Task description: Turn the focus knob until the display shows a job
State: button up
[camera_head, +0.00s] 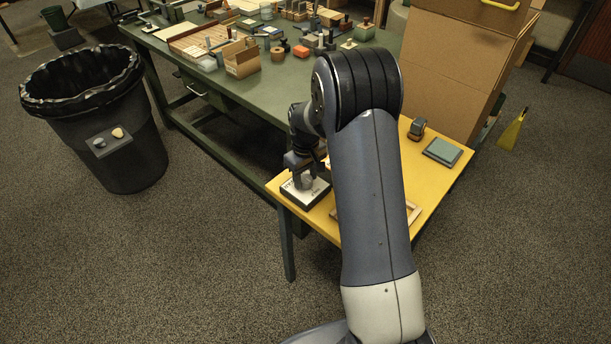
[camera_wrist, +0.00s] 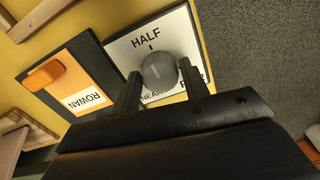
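The focus knob (camera_wrist: 158,72) is a round grey knob with a pale pointer line, on a white panel (camera_wrist: 122,48) with a dark edge. The panel reads HALF by a tick, NEAR below, and a partly covered word at right. My gripper (camera_wrist: 160,70) has one finger on each side of the knob, close to its sides; I cannot tell whether they press on it. In the head view the panel (camera_head: 292,194) sits at the yellow board's near left corner with my gripper (camera_head: 304,176) over it. I see no lit display.
A dark plate with an orange block (camera_wrist: 45,73) and a ROWAN label (camera_wrist: 87,98) lies beside the panel on the yellow board (camera_head: 437,190). A blue-grey pad (camera_head: 443,151) and a small dark object (camera_head: 417,128) sit farther right. Cardboard boxes (camera_head: 450,60) stand behind.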

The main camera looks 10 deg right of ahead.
jog(key=c, duration=0.6)
jog(key=m+b, duration=0.1)
jog(key=m, duration=0.4)
jog(key=shift+m, duration=0.4)
jog(key=m, duration=1.1)
jog(key=shift+m+b, duration=0.3)
jog(key=shift+b, duration=0.05)
jog(key=m, duration=0.6)
jog(key=shift+m, duration=0.4)
